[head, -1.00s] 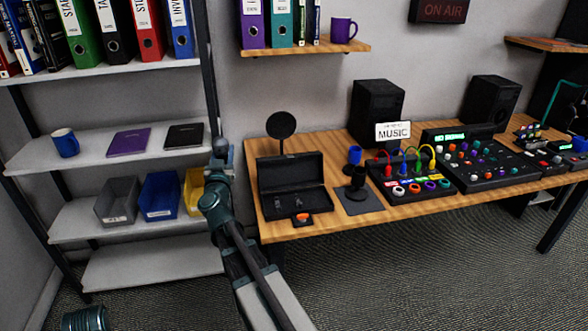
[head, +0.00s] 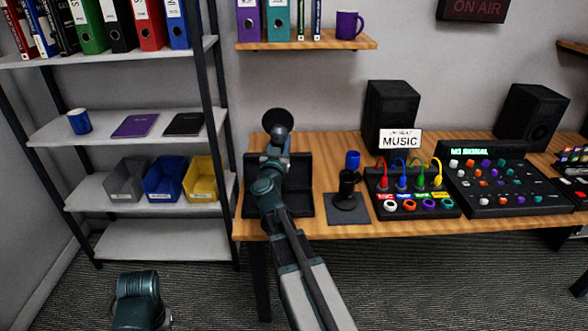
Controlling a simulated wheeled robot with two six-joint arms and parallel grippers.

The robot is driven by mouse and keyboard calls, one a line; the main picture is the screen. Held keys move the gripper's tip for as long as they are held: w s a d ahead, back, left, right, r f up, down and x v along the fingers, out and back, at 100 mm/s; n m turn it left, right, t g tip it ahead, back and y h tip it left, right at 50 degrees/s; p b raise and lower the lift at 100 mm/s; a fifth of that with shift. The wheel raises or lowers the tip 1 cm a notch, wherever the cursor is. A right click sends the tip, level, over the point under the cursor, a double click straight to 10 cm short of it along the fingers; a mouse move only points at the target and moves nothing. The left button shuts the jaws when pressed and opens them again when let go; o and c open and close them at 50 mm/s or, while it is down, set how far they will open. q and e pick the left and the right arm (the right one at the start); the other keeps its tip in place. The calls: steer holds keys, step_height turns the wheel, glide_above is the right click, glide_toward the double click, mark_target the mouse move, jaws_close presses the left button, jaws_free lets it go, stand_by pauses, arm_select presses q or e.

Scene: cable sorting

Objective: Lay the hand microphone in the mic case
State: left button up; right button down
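The mic case (head: 305,197) is a black open case at the left end of the wooden desk, lid raised at the back. My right arm reaches up across it and hides much of its inside. My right gripper (head: 277,140) is over the back of the case, in front of a round black disc (head: 279,119). Its fingers are too small to read, and I cannot tell whether it holds anything. I cannot clearly pick out the hand microphone; a black upright object (head: 347,184) stands on a dark mat (head: 347,213) right of the case. My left gripper is not in view.
A patch box (head: 412,205) with coloured cables and a mixer (head: 510,190) fill the desk to the right. A shelf (head: 160,240) with bins stands at left. A speaker (head: 391,115) is behind.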

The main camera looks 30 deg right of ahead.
step_height(320, 180, down, 12)
steer(key=w+m+g+y+p, duration=0.1)
steer(key=m+g+y, duration=0.4)
steer(key=m, duration=1.2)
steer(key=shift+w+d+r+g+p, duration=0.2)
steer(key=shift+g+p, duration=0.2)
steer(key=shift+p, duration=0.15)
steer(key=shift+f, duration=0.1)
